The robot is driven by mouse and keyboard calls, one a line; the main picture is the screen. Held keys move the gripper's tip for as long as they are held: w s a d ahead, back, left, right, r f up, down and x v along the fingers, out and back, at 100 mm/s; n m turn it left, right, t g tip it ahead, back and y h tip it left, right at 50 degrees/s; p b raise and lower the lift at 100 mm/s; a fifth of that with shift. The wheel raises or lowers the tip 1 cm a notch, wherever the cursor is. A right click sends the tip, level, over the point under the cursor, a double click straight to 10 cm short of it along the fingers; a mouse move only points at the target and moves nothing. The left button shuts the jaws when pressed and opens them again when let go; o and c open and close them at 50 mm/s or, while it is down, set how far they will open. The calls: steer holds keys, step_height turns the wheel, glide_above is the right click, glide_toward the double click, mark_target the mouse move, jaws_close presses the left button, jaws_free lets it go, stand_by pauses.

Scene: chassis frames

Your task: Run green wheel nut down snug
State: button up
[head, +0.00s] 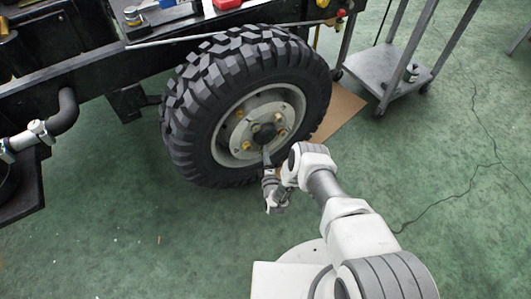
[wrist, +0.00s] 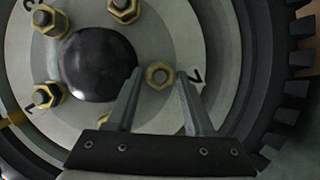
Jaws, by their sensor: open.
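The wheel (head: 190,105) has a pale hub disc (wrist: 185,30) with a dark domed centre cap (wrist: 98,65). Several brass-coloured nuts ring the cap, such as the upper one (wrist: 124,10) and the lower-left one (wrist: 48,96). A paler, duller nut (wrist: 160,75) sits on its stud right of the cap, beside a painted mark; I cannot tell that it is green. In the wrist view my gripper (wrist: 160,80) is open, one finger on each side of this nut. Contact is unclear. In the head view my gripper (head: 266,158) is at the lower hub and hides part of it.
The dark chassis rail (head: 75,75) runs left of the wheel, with a dark pipe (head: 64,112) below it. A grey trolley (head: 385,70) stands at the upper right. A brown sheet (head: 340,110) lies behind the wheel.

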jaws_close()
steer(key=shift+r, duration=0.1)
steer(key=m+g+p, duration=0.1)
steer(key=m+g, duration=0.1)
steer(key=m, duration=0.2)
steer(key=shift+w+d+r+m, duration=0.1)
steer(key=shift+m, duration=0.3)
jaws_free()
